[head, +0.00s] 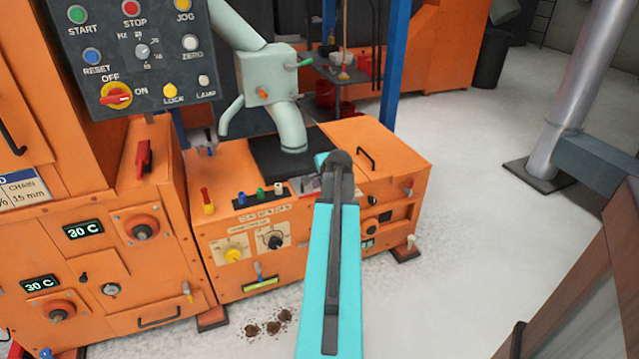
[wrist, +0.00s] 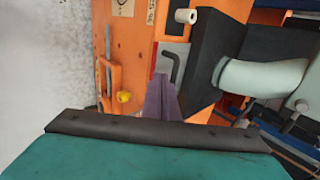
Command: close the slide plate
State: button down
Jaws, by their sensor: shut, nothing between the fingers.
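A thin grey plate (wrist: 175,58) with a black bent handle (wrist: 174,70) lies on the orange machine top against the black duct base; it looks like the slide plate. How far it is pushed in I cannot tell. My gripper (wrist: 162,80) is shut and empty, its fingers pointing at the plate beside the handle. Whether the fingertips touch it I cannot tell. In the head view my forearm and wrist hide much of this spot, and only a small part of the plate's area shows left of my wrist.
A pale green duct (head: 285,125) rises from the black base (head: 268,160) close to my gripper. A control panel (head: 150,50) hangs at the upper left. Coloured knobs line the machine top, and a black handle (head: 366,157) stands to the right.

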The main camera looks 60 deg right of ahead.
jog(key=w+d+f, duration=0.3)
jog(key=w, duration=0.2)
jog(key=shift+d+f+b, duration=0.15)
jog(key=shift+d+b, duration=0.2)
dwell(0.4)
jog(key=p, duration=0.2)
send_over(306, 188)
dwell(0.4)
jog(key=shift+w, duration=0.1)
jog(key=shift+a, duration=0.1)
